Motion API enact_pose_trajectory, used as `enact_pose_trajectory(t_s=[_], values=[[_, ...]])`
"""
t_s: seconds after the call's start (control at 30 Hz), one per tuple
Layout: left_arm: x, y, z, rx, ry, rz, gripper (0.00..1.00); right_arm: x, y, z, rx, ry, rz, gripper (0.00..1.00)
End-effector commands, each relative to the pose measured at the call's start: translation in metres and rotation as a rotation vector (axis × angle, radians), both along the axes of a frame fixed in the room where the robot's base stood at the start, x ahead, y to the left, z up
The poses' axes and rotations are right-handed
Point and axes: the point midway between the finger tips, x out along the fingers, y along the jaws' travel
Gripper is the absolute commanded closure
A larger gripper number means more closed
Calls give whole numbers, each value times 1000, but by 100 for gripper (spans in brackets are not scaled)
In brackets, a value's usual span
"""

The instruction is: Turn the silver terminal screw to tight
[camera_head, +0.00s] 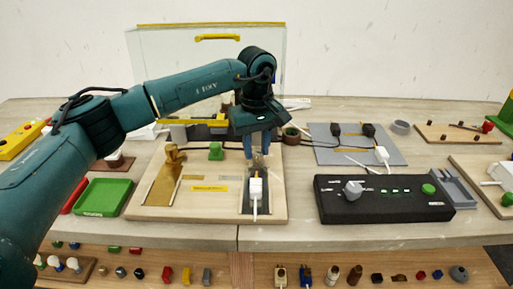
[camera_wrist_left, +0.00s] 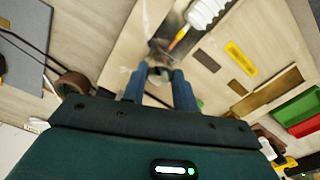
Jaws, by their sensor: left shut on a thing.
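My left gripper (camera_head: 259,154) points down over the wooden wiring board (camera_head: 210,210), at its right part. In the left wrist view the fingers (camera_wrist_left: 160,74) are shut on a small dark grey and silvery piece between their tips, which looks like the silver terminal screw. The screw's head is mostly hidden by the fingers, so its turn cannot be told. Just beside it, a white plug-like connector (camera_head: 255,188) with a white cable lies on a dark strip; it also shows in the left wrist view (camera_wrist_left: 205,12), with a red and yellow tip facing the fingers. My right gripper is not in view.
A green tray (camera_head: 104,197) stands further left. A black control box (camera_head: 383,199) with a knob stands to the right. A brown round pot (camera_head: 291,135) is close behind the gripper.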

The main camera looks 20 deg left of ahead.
Motion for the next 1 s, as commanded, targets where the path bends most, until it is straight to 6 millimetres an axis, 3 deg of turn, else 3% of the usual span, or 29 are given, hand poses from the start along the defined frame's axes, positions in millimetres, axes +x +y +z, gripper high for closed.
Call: enact_pose_trajectory(t_s=[0.6,1.0], values=[[0,0,1,-2,0,-584,94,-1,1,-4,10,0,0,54],[0,0,1,-2,1,-882,94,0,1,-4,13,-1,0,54]])
